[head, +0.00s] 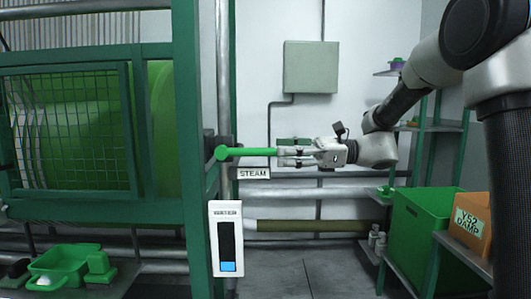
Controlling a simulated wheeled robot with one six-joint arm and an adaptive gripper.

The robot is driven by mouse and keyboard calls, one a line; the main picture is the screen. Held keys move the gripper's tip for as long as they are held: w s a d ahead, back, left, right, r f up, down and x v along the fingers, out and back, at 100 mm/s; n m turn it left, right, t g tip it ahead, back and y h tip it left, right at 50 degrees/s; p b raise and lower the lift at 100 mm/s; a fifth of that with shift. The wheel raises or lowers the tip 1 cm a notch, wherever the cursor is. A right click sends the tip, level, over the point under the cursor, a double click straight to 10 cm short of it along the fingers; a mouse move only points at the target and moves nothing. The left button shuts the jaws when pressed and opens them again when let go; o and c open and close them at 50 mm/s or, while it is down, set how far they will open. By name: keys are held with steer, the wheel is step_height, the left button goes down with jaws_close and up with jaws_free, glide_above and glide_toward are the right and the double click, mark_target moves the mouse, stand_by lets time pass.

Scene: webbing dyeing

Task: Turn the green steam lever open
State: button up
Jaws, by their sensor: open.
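The green steam lever (246,152) sticks out level to the right from a dark mount on the green machine frame. Its round hub is at the left end. A white sign reading STEAM (253,174) is just below it. My gripper (282,157) comes in from the right, its fingers pointing left at the lever's free right end. The jaws are open, with the fingertips at or very close to the lever tip. I cannot tell whether they touch it or how far the tip lies between them.
The green machine (187,120) with a mesh guard fills the left. A white gauge box (226,238) hangs below the lever. A green bin (420,225), an orange box (472,224) and shelving stand at right. A grey wall box (310,67) is behind. Floor in the middle is clear.

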mark_target(268, 152)
steer(key=shift+a, duration=2.8)
jaws_close()
